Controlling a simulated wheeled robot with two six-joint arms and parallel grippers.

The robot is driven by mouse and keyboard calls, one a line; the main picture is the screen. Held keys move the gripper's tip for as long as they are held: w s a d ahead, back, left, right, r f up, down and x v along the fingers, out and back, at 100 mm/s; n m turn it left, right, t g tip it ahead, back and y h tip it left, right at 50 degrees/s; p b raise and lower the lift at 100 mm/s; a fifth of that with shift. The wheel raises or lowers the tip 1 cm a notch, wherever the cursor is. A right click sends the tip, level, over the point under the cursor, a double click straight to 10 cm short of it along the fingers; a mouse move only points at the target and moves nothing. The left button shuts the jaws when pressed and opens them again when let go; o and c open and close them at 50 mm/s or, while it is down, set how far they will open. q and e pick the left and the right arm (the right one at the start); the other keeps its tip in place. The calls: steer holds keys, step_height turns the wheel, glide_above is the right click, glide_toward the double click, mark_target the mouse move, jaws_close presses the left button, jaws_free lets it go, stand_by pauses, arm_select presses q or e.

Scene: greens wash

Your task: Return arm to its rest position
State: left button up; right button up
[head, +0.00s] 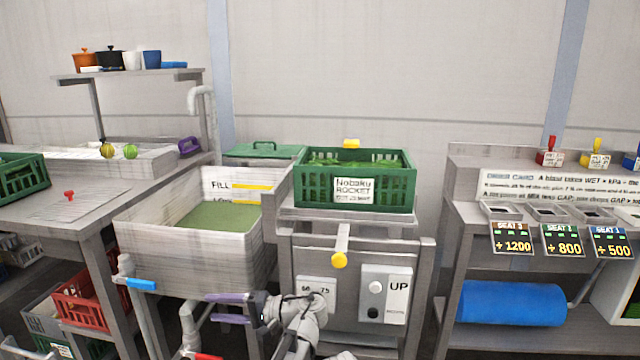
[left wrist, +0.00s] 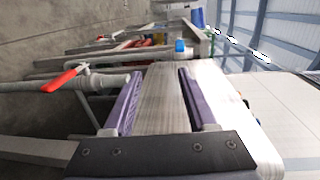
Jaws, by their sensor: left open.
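My left gripper (head: 212,308) has purple fingers and is low in the head view, in front of the sink (head: 185,262) and below its rim. Its fingers point to the left. In the left wrist view my left gripper (left wrist: 160,75) is open, with its two purple fingers apart and a pale grey surface seen between them. I see nothing held in it. My right gripper is not in view.
A green crate labelled rocket (head: 398,188) stands on a stand right of the sink. A red-handled valve (left wrist: 65,78) on a pipe is left of the fingers in the wrist view. A blue-handled tap (head: 140,284) is at the sink's front. Right is a bench with a blue roll (head: 510,303).

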arm_select(q)
steer(key=s+f+g+h, duration=0.1)
steer(key=s+f+h, duration=0.4)
steer(key=f, duration=0.4)
steer(key=s+f+g+h, duration=0.1)
steer(key=s+f+h, duration=0.45)
steer(key=f, duration=0.25)
steer(key=s+d+f+m+h, duration=0.15)
steer(key=s+d, duration=0.25)
steer(key=d, duration=0.4)
steer(key=s+d+f+m+h, duration=0.1)
steer(key=s+d+h, duration=0.25)
steer(key=d, duration=0.55)
step_height(320, 180, up, 36)
steer(key=p, duration=3.6)
steer(key=shift+s+d+r+g+p, duration=0.2)
steer(key=shift+s+g+p, duration=0.1)
steer(key=shift+s, duration=0.15)
